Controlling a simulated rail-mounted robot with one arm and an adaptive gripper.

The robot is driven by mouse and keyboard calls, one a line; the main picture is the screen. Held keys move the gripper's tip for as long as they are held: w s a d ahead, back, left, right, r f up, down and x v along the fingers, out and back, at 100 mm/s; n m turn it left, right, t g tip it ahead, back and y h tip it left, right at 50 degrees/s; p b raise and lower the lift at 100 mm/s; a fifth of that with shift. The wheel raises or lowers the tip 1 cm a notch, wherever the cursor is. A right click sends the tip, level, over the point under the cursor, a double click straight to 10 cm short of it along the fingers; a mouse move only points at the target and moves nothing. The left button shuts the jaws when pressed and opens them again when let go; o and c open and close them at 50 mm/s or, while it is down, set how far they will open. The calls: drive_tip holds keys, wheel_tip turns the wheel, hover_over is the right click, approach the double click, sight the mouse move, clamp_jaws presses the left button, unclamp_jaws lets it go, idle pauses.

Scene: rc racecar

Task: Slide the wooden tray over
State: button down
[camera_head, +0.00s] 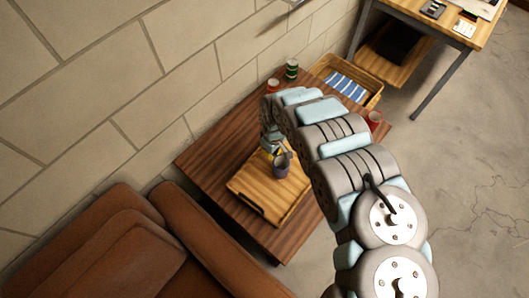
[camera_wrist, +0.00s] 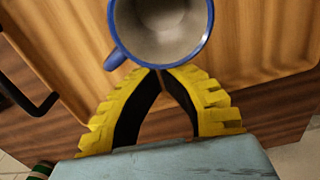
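The wooden tray (camera_head: 248,186) lies on a low dark-wood table (camera_head: 207,157), with a black handle along its near-left edge. A mug (camera_head: 282,168) stands on the tray. In the wrist view the mug (camera_wrist: 163,60) is seen from above, looks empty, and has a blue rim and handle. The tray (camera_wrist: 262,35) fills the background there, with a black handle (camera_wrist: 42,108) at left. My gripper (camera_wrist: 160,70) has its yellow fingertips together right beside the mug's rim; I cannot tell whether they touch it. In the head view my arm hides the tray's right part.
A red can (camera_head: 272,86) and a green can (camera_head: 291,70) stand at the table's back, another red can (camera_head: 375,121) at its right. A brown sofa (camera_head: 130,245) borders the front left. Bare tabletop shows left of the tray.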

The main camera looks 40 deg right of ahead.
wheel_tip(320, 180, down, 5)
drive_tip(key=shift+a+r+b, duration=0.1)
drive_tip(key=shift+b, duration=0.2)
drive_tip(key=shift+w+a, duration=0.15)
drive_tip(key=shift+w, duration=0.85)
drive_tip(key=shift+w+a, duration=0.1)
drive_tip(key=shift+w, duration=0.85)
drive_tip(key=shift+w, duration=0.15)
